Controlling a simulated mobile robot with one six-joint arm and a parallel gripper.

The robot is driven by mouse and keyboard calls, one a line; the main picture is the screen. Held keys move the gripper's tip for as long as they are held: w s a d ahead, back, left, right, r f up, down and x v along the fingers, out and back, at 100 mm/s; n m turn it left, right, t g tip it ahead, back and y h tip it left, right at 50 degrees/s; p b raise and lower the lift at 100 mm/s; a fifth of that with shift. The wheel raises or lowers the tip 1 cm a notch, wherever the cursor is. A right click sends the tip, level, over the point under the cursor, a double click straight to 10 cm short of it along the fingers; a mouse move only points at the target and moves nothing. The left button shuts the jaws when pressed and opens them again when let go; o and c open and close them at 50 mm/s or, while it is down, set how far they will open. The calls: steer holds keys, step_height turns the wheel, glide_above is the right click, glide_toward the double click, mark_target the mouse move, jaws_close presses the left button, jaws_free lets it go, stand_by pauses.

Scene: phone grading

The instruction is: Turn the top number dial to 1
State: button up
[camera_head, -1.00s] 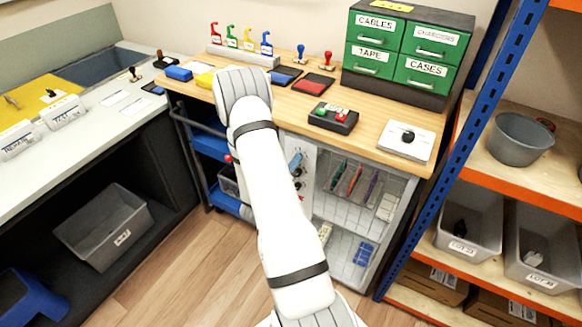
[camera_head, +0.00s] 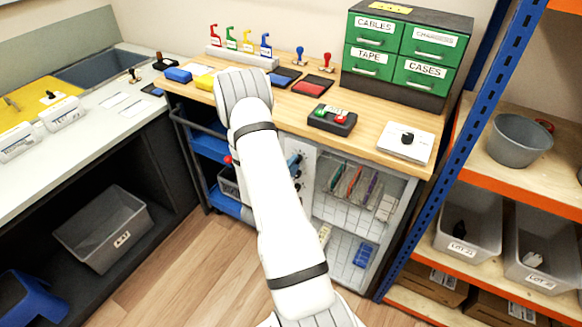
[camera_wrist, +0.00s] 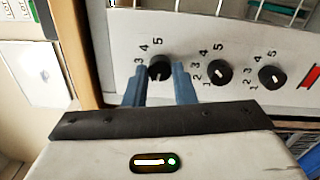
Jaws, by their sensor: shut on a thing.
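The top number dial (camera_wrist: 159,68) is a black round knob on a light panel (camera_wrist: 231,33), the leftmost of three in the wrist view. My gripper (camera_wrist: 160,90) is shut on it, with one blue finger on each side. The numbers 3, 4 and 5 show beside this dial; its lower numbers are hidden by a finger.
Two more dials, the middle one (camera_wrist: 218,74) and the right one (camera_wrist: 271,76), sit close by, the middle one near my right finger. A red mark (camera_wrist: 312,75) is beyond them. The wooden bench (camera_head: 375,135) overhangs the panel. A wire rack (camera_head: 335,205) is to its right.

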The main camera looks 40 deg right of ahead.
steer(key=shift+s+f, duration=0.15)
steer(key=shift+s, duration=0.1)
steer(key=o, duration=0.7)
steer(key=shift+d, duration=0.1)
steer(key=o, duration=0.3)
steer(key=shift+w, duration=0.15)
steer(key=b+v, duration=0.1)
steer(key=v, duration=0.7)
